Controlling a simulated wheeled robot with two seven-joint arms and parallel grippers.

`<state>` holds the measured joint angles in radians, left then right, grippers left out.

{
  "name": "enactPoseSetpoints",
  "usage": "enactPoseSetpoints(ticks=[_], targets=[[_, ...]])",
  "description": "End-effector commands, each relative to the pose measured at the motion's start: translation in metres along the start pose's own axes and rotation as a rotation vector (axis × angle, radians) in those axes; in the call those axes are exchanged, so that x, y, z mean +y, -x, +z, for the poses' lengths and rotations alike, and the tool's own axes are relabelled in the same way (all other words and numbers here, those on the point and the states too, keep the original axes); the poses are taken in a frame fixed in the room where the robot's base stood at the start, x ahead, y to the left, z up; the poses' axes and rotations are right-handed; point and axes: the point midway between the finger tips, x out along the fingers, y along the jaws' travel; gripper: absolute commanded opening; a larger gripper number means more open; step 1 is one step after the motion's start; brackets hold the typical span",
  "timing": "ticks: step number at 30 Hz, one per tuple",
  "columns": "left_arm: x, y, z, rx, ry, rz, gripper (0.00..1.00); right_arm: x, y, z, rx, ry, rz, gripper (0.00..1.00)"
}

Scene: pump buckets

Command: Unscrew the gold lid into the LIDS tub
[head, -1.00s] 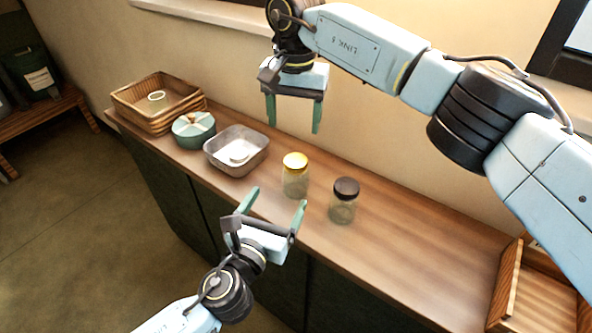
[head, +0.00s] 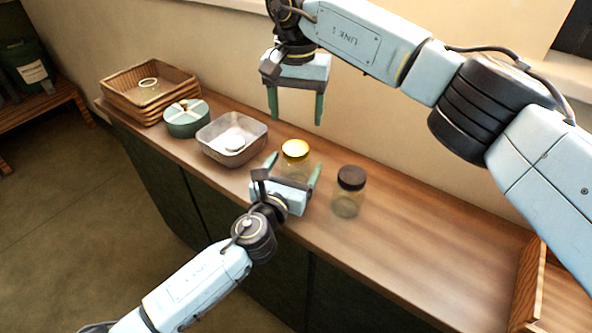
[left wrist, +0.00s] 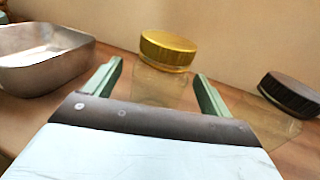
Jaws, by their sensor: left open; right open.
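A clear glass jar (head: 297,169) with a gold lid (head: 295,148) stands upright on the wooden counter. The gold lid also shows in the left wrist view (left wrist: 168,48), ahead of and between my fingers. My left gripper (head: 294,168) is open, with its fingers pointing at the jar from the front; I cannot tell whether they flank the glass. My right gripper (head: 296,118) is open and empty, pointing down above and behind the jar. A grey metal tub (head: 232,148) with a white round item inside stands left of the jar; no LIDS label is readable.
A second jar (head: 346,204) with a dark brown lid (head: 351,178) stands close on the right. A teal round container (head: 186,122) and a wicker basket (head: 150,92) stand at the far left. The counter right of the jars is clear up to a wooden crate (head: 529,290).

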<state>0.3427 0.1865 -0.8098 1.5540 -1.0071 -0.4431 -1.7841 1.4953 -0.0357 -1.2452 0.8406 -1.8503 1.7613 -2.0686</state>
Motion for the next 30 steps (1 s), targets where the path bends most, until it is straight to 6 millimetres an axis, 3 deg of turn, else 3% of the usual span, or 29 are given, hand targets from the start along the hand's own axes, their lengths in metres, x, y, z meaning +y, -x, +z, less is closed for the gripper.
enactPoseSetpoints(ticks=[3,9,20,30], targets=[[-0.001,-0.018,0.0,0.0,0.001,0.0,0.83,0.0,0.0,0.0,0.0,0.0,0.0,0.67],[0.0,-0.033,0.0,0.001,0.001,0.0,0.83,0.0,0.0,0.0,0.0,0.0,0.0,0.67],[0.0,-0.036,0.0,0.0,0.001,-0.001,0.83,0.0,0.0,0.0,0.0,0.0,0.0,0.67],[0.0,-0.035,0.0,0.001,0.0,-0.001,0.39,0.0,0.0,0.0,0.0,0.0,0.0,0.67]])
